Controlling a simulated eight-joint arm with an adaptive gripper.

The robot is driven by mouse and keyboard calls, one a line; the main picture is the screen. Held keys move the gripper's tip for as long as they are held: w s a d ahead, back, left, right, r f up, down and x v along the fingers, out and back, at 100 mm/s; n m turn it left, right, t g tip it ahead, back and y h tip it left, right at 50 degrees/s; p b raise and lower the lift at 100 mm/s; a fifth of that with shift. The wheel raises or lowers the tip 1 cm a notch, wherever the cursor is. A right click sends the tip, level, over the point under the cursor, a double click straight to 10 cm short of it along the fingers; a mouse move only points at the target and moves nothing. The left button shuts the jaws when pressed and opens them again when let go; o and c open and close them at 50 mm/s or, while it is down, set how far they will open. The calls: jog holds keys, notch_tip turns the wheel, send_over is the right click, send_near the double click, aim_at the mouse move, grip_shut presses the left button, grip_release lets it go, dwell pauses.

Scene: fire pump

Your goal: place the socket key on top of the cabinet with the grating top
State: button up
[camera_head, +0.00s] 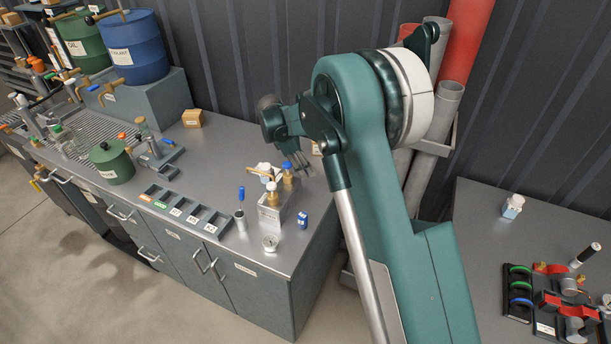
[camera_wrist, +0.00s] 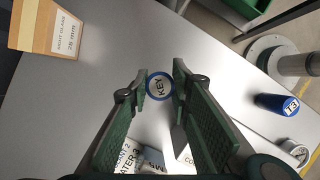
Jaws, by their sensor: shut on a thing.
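In the wrist view the socket key (camera_wrist: 160,86) shows as a round white end with a blue rim, marked KEY. My gripper (camera_wrist: 160,82) is shut on it, one finger on each side. The key's lower part is hidden under this end. In the head view my gripper (camera_head: 302,160) is above the right rear part of the grey workbench; I cannot make out the key there. The cabinet with the grating top (camera_head: 92,122) is at the far left, well apart from my gripper.
A metal box with brass fittings (camera_head: 270,215), a blue marked can (camera_head: 303,220) and a gauge (camera_head: 271,243) stand near my gripper. A tray with compartments (camera_head: 185,212), a green pot (camera_head: 112,163) and a small vise (camera_head: 160,158) lie towards the grating. Drums (camera_head: 135,45) stand behind.

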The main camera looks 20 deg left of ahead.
jog(key=shift+f, duration=0.1)
jog(key=shift+f, duration=1.8)
jog(key=shift+f, duration=0.15)
jog(key=o, duration=0.5)
jog(key=shift+o, duration=0.6)
jog(key=shift+r, duration=0.3)
jog(key=v, duration=1.1)
jog(key=shift+a+r, duration=0.2)
jog(key=shift+r, duration=0.15)
jog(key=shift+s, duration=0.1)
